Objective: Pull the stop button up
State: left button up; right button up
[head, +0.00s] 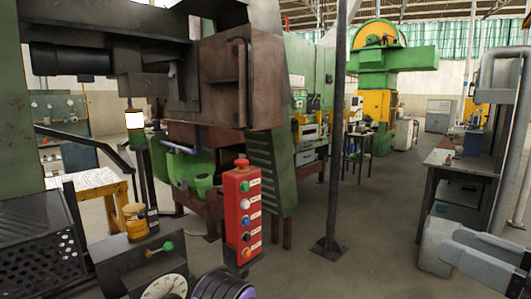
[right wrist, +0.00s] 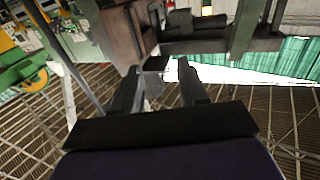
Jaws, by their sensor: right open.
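The stop button (head: 241,162) is a round red mushroom head on the top end of an upright red control box (head: 231,215), in the middle of the head view. I cannot tell whether it is pressed in. A purple and black part at the bottom edge of the head view, below the box, looks like part of my right arm. In the right wrist view my right gripper (right wrist: 162,78) has its two dark fingers apart, with nothing held between them. The button does not show in that view. My left gripper is not in view.
The box front carries several coloured buttons. A rusty brown furnace (head: 240,80) stands behind it, and a dark post (head: 338,130) to its right. A black panel with a white dial (head: 165,288) is at lower left.

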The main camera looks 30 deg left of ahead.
aim_at(241, 163)
jog(key=u, duration=0.7)
jog(key=i, duration=1.1)
jog(key=u, duration=0.65)
